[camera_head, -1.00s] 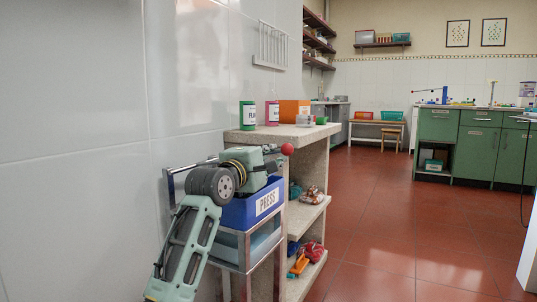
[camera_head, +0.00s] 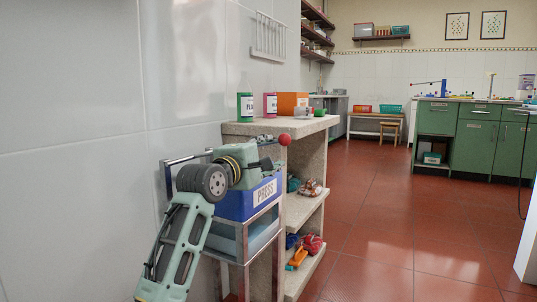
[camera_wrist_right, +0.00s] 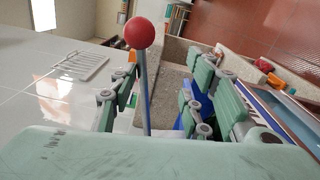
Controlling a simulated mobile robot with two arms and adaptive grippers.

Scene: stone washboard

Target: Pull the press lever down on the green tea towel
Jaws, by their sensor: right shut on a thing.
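The blue press (camera_head: 250,203) with a white "PRESS" label stands on a metal-framed stand beside the stone shelf. Its lever ends in a red ball knob (camera_head: 285,139), which stands out to the right above the press. My right gripper (camera_head: 268,148) is at the lever, just left of the knob. The green tea towel cannot be made out. My left gripper is out of view.
The stone shelf (camera_head: 310,128) holds a green can (camera_head: 245,107), a pink can (camera_head: 270,105) and an orange box (camera_head: 292,103). Bundled cloths lie on its lower shelves. A tiled wall (camera_head: 75,120) is close on the left. Red floor (camera_head: 370,220) is open on the right.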

